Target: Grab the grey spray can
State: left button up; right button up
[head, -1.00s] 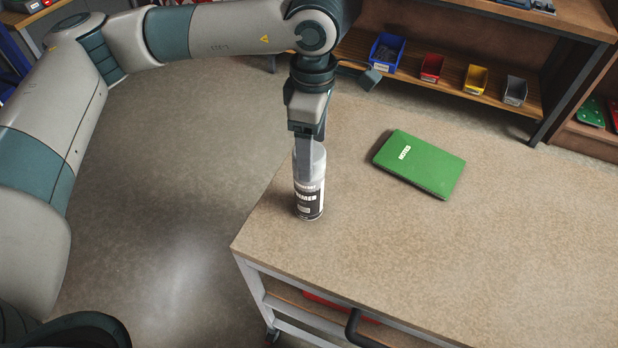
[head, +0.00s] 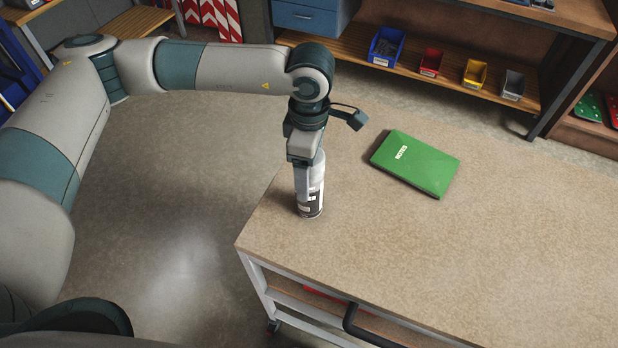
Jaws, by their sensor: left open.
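The grey spray can (head: 314,199) stands upright on the workbench (head: 400,250), near its left corner. It has a dark label with white patches. My left gripper (head: 305,190) points down over the can from above, and its fingers reach along the can's upper part. The jaws are open, and the near finger hides part of the can's top and left side. I cannot tell whether a finger touches the can. My right gripper is not in view.
A green notebook (head: 415,163) lies on the bench to the right of the can. Behind the bench, a low shelf holds blue (head: 386,47), red (head: 432,62), yellow (head: 475,73) and grey (head: 513,86) bins. The bench's right part is clear.

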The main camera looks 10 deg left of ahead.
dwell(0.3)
pick_arm(q)
grip_shut()
